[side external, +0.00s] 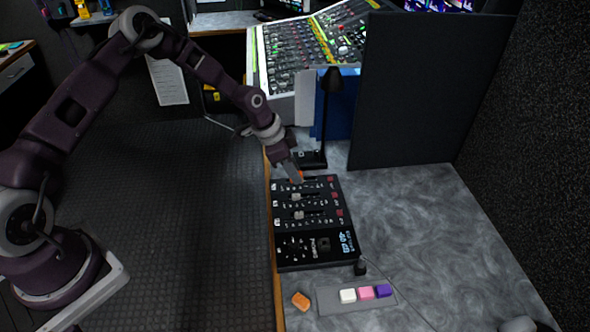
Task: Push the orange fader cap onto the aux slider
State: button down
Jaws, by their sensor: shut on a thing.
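Two nearer sliders carry pale caps, one (296,197) behind the other (299,215).

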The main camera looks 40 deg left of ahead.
aim_at(297, 195)
jog(key=shift+f, duration=2.5)
jog(key=shift+f, duration=1.35)
jog(key=c, duration=1.2)
grip_release()
jog(key=shift+o, duration=0.2)
jog(key=v, duration=0.7)
